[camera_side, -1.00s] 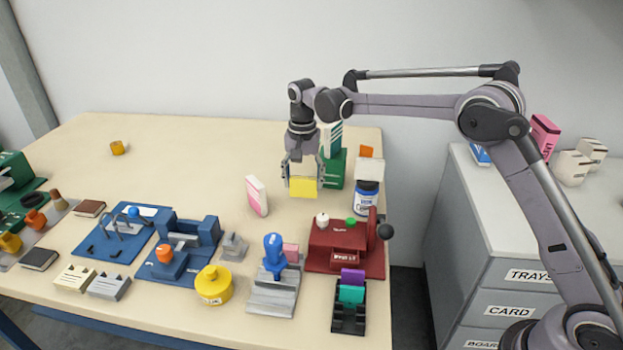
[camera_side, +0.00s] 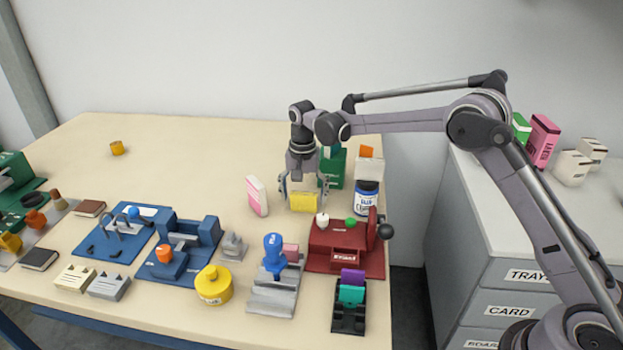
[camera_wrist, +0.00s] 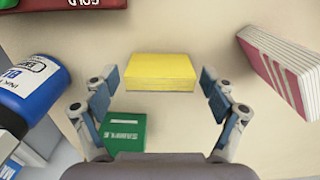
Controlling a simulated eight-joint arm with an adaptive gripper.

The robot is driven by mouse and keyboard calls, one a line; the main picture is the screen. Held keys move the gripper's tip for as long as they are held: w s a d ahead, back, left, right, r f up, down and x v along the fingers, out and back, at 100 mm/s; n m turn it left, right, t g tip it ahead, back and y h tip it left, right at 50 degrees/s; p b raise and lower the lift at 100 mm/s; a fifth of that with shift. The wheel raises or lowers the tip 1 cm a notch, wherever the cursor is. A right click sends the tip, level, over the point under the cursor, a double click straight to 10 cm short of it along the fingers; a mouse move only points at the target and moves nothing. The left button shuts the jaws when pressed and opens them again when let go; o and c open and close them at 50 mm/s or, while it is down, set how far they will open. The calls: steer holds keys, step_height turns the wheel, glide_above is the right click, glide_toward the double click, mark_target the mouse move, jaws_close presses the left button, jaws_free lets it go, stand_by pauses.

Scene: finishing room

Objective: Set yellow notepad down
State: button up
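The yellow notepad (camera_side: 303,202) rests on the table between the fingers of my gripper (camera_side: 304,197). In the wrist view the yellow notepad (camera_wrist: 160,72) lies between the two fingertips of my gripper (camera_wrist: 159,82). A gap shows on both sides, so the fingers are open and apart from it. In the side view its top and front are visible and it looks level.
A pink-and-white notepad (camera_side: 257,196) stands to the left. A green box (camera_side: 334,166) stands behind, an ink bottle (camera_side: 367,199) to the right, and a red device (camera_side: 345,247) in front. The table's back left is mostly clear, with a small yellow-orange roll (camera_side: 117,148).

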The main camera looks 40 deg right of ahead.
mark_target(304, 194)
steer(key=shift+r, duration=0.1)
step_height(304, 194, up, 11)
steer(key=s+d+r+n+t, duration=0.2)
steer(key=s+r, duration=0.5)
steer(key=s+d+f+n+t, duration=0.2)
steer(key=s+f+n, duration=0.1)
steer(key=s, duration=0.8)
steer(key=s+d+f+n+t, duration=0.1)
steer(key=s+f+n+t, duration=0.2)
steer(key=s, duration=0.9)
steer(key=shift+s+d+f+n, duration=0.25)
steer(key=shift+s+d+n, duration=0.1)
steer(key=shift+n, duration=0.15)
steer(key=shift+w, duration=0.1)
